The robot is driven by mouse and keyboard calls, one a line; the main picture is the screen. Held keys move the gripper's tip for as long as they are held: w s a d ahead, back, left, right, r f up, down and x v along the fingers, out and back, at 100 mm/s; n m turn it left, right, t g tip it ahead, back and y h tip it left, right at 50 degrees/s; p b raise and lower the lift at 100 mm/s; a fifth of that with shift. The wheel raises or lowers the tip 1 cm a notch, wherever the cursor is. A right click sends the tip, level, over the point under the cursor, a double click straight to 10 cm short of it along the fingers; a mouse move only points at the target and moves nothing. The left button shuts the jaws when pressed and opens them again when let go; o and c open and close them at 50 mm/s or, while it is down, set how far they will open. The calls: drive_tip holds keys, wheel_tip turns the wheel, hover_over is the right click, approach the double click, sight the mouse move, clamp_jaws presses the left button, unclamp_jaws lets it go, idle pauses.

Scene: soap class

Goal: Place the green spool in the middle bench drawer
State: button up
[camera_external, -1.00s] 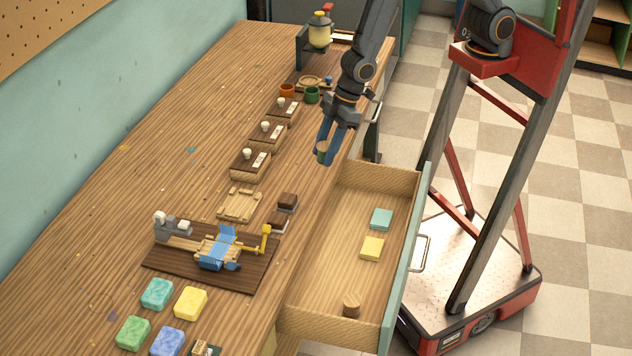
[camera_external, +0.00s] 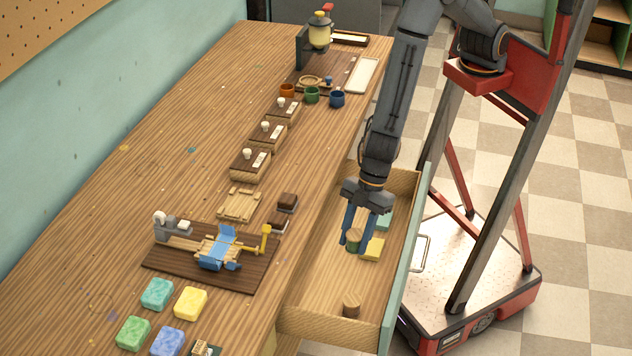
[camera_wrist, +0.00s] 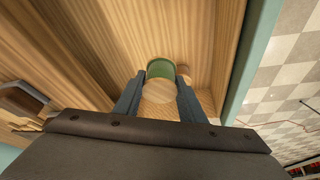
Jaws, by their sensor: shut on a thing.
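The green spool (camera_external: 354,242) has a pale wooden end and a green side. It is held between the blue fingers of my gripper (camera_external: 356,246), over the open bench drawer (camera_external: 318,283). I cannot tell whether the spool touches the drawer floor. In the wrist view the green spool (camera_wrist: 160,70) sits between the fingertips (camera_wrist: 160,82), its wooden end towards the camera. The drawer (camera_wrist: 110,40) has a light wood inside and a pale teal front.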

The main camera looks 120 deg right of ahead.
drive_tip(key=shift+n, duration=0.3)
drive_tip(key=a+f+b, duration=0.1)
drive_tip(key=f, duration=0.1)
drive_tip(key=a+f+b, duration=0.1)
drive_tip(key=f+b, duration=0.1)
drive_tip(key=a+f+b, duration=0.1)
drive_tip(key=f+b, duration=0.1)
drive_tip(key=f, duration=0.1)
drive_tip(key=shift+s+a, duration=0.1)
drive_tip(key=shift+a, duration=0.1)
drive_tip(key=shift+f, duration=2.55)
drive_tip(key=shift+f, duration=0.15)
drive_tip(key=o, duration=1)
